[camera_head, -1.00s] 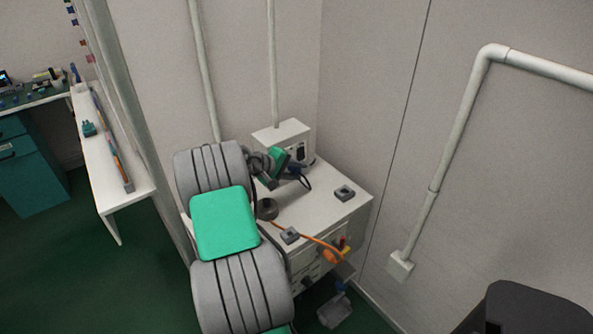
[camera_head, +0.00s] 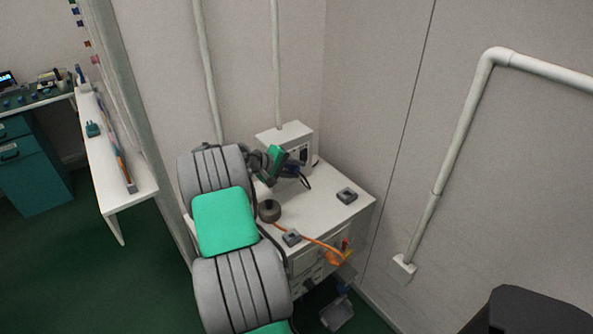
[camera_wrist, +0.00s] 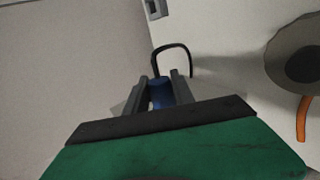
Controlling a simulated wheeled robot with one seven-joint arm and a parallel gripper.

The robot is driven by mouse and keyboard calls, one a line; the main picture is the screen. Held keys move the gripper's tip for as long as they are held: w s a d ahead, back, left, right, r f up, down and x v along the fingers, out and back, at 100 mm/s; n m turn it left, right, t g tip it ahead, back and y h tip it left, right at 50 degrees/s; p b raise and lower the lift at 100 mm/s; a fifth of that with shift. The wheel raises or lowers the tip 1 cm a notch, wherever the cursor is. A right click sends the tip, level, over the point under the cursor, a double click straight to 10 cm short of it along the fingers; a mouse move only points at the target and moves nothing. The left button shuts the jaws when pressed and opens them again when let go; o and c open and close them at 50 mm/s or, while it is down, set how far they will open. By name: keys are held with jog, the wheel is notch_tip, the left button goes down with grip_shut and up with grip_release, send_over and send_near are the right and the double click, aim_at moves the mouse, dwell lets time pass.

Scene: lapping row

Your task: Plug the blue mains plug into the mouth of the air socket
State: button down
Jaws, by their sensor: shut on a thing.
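My gripper (camera_head: 281,171) is at the front of a white socket box (camera_head: 296,136) on the white cabinet top, against the back wall. In the wrist view my gripper (camera_wrist: 162,88) is shut on the blue mains plug (camera_wrist: 160,94), and a black cord (camera_wrist: 174,46) loops out beyond it. In the head view the plug (camera_head: 290,171) shows as a small dark blue shape beside the box's face. The air socket's mouth cannot be made out clearly, and I cannot tell whether the plug touches it.
A round dark grey piece (camera_head: 269,211) and two small grey blocks, one at the right (camera_head: 346,196) and one at the front (camera_head: 291,238), stand on the cabinet top (camera_head: 325,205). An orange cable (camera_head: 313,240) runs over the front edge. The right part of the top is mostly clear.

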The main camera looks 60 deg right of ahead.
jog(key=shift+w+d, duration=0.1)
jog(key=shift+w, duration=0.05)
jog(key=c, duration=1)
grip_release()
jog(key=v, duration=0.7)
jog(key=shift+w+a+r, duration=0.2)
jog(key=shift+a, duration=0.05)
